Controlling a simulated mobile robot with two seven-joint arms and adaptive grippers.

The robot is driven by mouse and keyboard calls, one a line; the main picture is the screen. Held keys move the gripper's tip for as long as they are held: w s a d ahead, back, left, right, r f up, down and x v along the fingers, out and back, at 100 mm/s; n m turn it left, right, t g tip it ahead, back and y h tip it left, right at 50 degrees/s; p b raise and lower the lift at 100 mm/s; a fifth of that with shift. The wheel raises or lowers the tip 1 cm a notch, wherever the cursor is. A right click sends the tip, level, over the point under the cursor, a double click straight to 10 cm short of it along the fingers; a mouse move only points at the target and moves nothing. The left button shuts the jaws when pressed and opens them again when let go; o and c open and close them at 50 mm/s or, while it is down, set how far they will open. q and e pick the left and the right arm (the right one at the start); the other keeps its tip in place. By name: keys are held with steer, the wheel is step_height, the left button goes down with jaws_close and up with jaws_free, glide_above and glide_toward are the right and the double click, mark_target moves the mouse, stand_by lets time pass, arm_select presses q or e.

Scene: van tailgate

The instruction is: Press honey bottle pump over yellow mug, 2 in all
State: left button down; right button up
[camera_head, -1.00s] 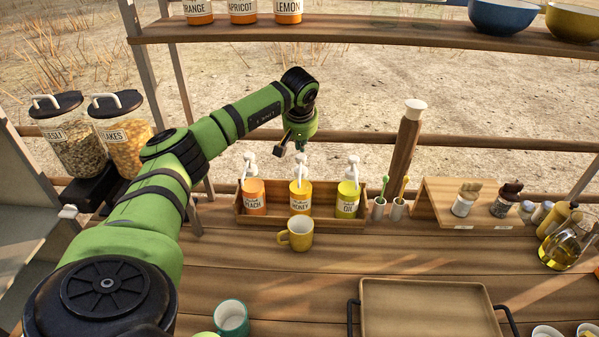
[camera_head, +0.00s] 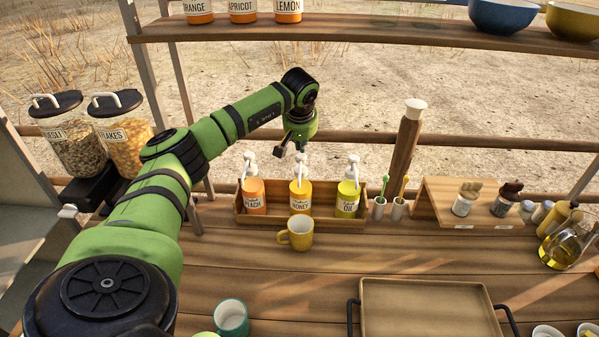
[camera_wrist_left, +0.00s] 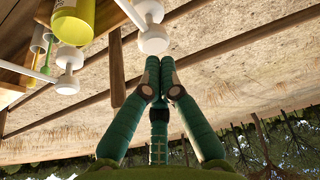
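The yellow honey bottle (camera_head: 300,200) with its white pump stands in the middle of a wooden rack, between the peach and oil bottles. The yellow mug (camera_head: 299,234) stands upright on the counter in front of the honey bottle. My left gripper (camera_head: 297,146) is just above the honey pump; whether they touch I cannot tell. In the left wrist view the gripper's fingers (camera_wrist_left: 160,68) are together and hold nothing, with a white pump head (camera_wrist_left: 153,40) close by their tips. My right gripper is not in view.
The peach bottle (camera_head: 254,198) and oil bottle (camera_head: 347,200) flank the honey in the rack (camera_head: 270,222). A teal mug (camera_head: 231,319) and an empty wooden tray (camera_head: 425,305) are nearer. A shelf (camera_head: 400,33) crosses above.

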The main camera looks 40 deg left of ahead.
mark_target(301, 156)
arm_select(q)
steer(key=shift+s+f+b, duration=0.1)
steer(key=shift+f+b, duration=0.7)
steer(key=shift+f, duration=0.85)
steer(key=shift+d+r, duration=0.1)
steer(key=shift+r, duration=0.05)
steer(key=shift+r+p, duration=0.7)
steer(key=shift+p, duration=0.1)
steer(key=shift+r+p, duration=0.45)
steer(key=shift+r, duration=0.3)
